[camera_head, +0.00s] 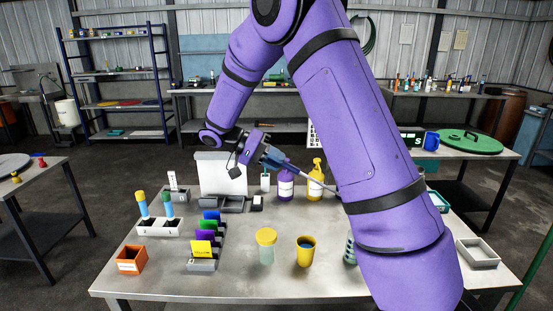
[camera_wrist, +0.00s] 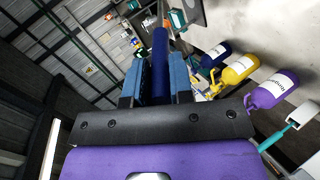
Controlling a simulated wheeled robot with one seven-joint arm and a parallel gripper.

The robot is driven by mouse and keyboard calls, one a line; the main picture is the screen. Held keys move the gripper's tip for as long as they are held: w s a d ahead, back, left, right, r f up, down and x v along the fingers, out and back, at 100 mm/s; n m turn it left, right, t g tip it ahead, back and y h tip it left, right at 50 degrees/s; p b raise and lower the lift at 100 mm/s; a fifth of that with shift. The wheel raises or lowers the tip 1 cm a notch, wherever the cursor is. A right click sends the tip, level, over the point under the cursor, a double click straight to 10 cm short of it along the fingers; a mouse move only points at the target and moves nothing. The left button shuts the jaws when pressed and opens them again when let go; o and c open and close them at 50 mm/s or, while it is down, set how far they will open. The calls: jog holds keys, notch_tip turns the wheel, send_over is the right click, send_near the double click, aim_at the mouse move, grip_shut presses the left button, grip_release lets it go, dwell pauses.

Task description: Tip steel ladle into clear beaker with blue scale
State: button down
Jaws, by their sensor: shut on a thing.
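My gripper (camera_head: 270,157) is raised above the back middle of the table in the head view. It is shut on a dark blue handle, which shows between the blue fingers in the wrist view (camera_wrist: 160,52). A thin grey shaft, seemingly the steel ladle (camera_head: 312,178), runs from the gripper down to the right in the head view. Its far end passes behind my purple arm, so the bowl is hidden.
A purple bottle (camera_head: 285,187) and a yellow bottle (camera_head: 316,180) stand close under the shaft. An orange box (camera_head: 130,260) is front left; a grey tray (camera_head: 478,253) is at right.

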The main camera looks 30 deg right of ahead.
jog(key=shift+w+a+f, duration=0.1)
jog(key=shift+a+f, duration=0.05)
jog(key=shift+f, duration=0.05)
jog(key=shift+w+a+f, duration=0.15)
jog(key=shift+f, duration=0.1)
jog(key=shift+w+a+f+g+h, duration=0.3)
jog(key=shift+w+a+f, duration=0.1)
jog(key=shift+f, duration=0.25)
jog(key=shift+w+a+f+g+h, duration=0.2)
jog(key=shift+w+a+f+h, duration=0.15)
jog(key=shift+f, duration=0.3)
jog(key=shift+a+f, duration=0.15)
jog(key=shift+f, duration=0.05)
jog(key=shift+a+f, duration=0.1)
jog(key=shift+f, duration=0.2)
jog(key=shift+w+a+f+g+h, duration=0.15)
jog(key=shift+w+a+f+h, duration=0.1)
jog(key=shift+f, duration=0.3)
jog(key=shift+w+a+f+g+h, duration=0.15)
jog(key=shift+f+h, duration=0.05)
jog(key=shift+f, duration=0.35)
jog(key=shift+w+a+f, duration=0.1)
jog(key=shift+f, duration=0.2)
